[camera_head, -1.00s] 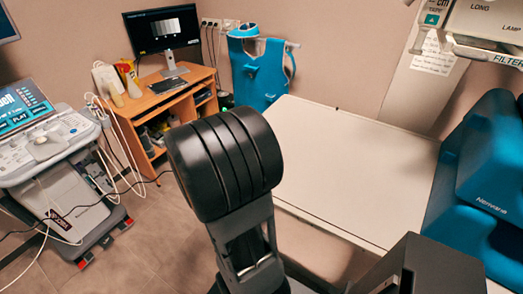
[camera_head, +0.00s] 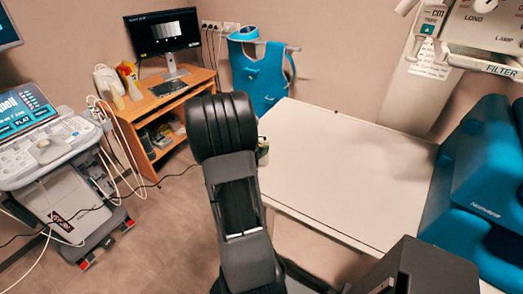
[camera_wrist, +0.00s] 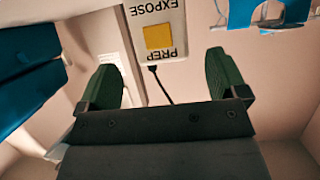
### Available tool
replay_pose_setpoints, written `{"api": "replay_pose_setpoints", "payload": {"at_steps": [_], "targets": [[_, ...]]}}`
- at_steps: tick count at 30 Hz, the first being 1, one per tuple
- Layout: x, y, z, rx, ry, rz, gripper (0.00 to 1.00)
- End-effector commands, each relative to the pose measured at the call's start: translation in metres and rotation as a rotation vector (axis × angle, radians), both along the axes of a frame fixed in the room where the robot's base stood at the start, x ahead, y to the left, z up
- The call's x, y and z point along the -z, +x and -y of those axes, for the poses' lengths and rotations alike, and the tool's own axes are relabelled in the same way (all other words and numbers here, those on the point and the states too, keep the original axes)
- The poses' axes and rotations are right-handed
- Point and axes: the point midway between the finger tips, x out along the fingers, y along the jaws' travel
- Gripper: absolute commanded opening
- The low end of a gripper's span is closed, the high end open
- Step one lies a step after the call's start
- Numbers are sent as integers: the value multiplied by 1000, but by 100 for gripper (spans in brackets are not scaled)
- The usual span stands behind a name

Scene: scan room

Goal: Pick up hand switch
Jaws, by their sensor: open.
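In the wrist view, a pale panel marked PREP and EXPOSE (camera_wrist: 157,36), upside down, has a yellow square and a black cord at its edge. It may be the hand switch or its holder; I cannot tell which. My gripper (camera_wrist: 163,64) is open, with its two green fingers apart and nothing visible between them. The panel shows beyond the fingers, near the gap between them. I cannot tell the distance. In the head view my arm hides most of the gripper, and I cannot make out a hand switch there.
A white table (camera_head: 345,170) lies right of my arm, its top clear. A teal chair (camera_head: 485,180) stands at the right. A wooden desk (camera_head: 165,99) with a monitor (camera_head: 162,31) is at the back left. An ultrasound cart (camera_head: 60,165) with trailing cables stands left.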

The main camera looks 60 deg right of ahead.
Motion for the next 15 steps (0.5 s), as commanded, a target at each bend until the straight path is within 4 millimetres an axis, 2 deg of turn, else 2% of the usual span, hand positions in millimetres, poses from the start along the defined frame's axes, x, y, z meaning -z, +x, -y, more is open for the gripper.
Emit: {"api": "replay_pose_setpoints", "payload": {"at_steps": [9, 15], "targets": [[11, -2, 34, 1, 1, -3, 92], [15, -2, 38, 0, 1, 0, 92]]}}
